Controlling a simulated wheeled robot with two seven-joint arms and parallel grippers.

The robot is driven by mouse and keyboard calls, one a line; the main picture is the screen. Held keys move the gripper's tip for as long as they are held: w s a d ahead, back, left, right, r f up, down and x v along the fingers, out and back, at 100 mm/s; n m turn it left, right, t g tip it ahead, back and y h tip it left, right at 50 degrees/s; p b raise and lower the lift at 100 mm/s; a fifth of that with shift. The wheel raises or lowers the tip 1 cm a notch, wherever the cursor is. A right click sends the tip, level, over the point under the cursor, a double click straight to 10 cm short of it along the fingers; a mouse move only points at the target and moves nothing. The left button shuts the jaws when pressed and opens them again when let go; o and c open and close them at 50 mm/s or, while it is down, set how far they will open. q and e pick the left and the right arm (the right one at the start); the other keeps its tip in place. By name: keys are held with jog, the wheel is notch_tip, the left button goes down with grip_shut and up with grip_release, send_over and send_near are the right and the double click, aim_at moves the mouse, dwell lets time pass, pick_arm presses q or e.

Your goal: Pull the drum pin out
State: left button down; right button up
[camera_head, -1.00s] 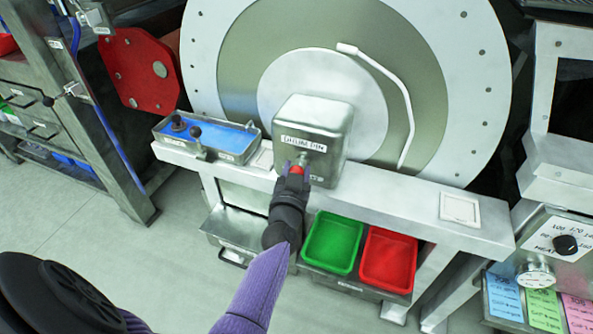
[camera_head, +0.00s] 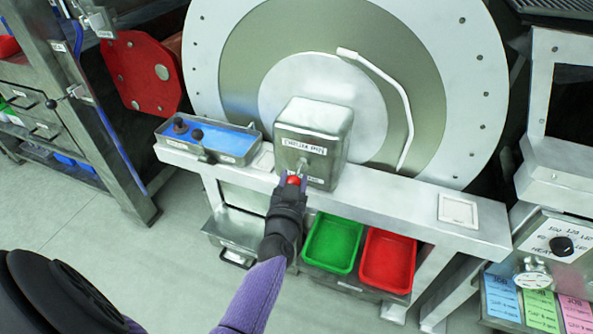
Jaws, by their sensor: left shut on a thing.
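The drum pin (camera_head: 294,180) shows as a red knob with a short metal shank reaching toward the front of a grey metal housing. The housing (camera_head: 312,135) carries a "DRUM PIN" label and stands on the pale ledge before the large round drum (camera_head: 437,110). My left gripper (camera_head: 292,181) is shut on the red knob, just in front of the housing's lower face. The far end of the shank is too small to tell whether it is still inside the housing. My right gripper is not in view.
A blue-lined tray (camera_head: 228,144) with dark knobs sits left of the housing. A green bin (camera_head: 333,243) and a red bin (camera_head: 388,258) stand below the ledge (camera_head: 400,207). A heater panel (camera_head: 560,245) stands at the right. Open floor lies at left.

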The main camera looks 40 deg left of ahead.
pick_arm(q)
jog(key=shift+s+d+r, duration=0.15)
jog(key=shift+s, duration=0.5)
jog(key=shift+f, duration=0.25)
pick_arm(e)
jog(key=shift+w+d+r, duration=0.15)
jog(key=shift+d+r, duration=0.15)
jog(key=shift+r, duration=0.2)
pick_arm(q)
jog(key=shift+c, duration=1.2)
grip_release()
jog(key=shift+s+r, duration=0.1)
jog(key=shift+s, duration=0.15)
jog(key=p+v, duration=0.4)
jog(key=v, duration=0.6)
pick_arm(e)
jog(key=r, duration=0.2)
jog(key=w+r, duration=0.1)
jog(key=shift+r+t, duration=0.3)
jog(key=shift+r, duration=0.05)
pick_arm(q)
jog(key=shift+w, duration=0.1)
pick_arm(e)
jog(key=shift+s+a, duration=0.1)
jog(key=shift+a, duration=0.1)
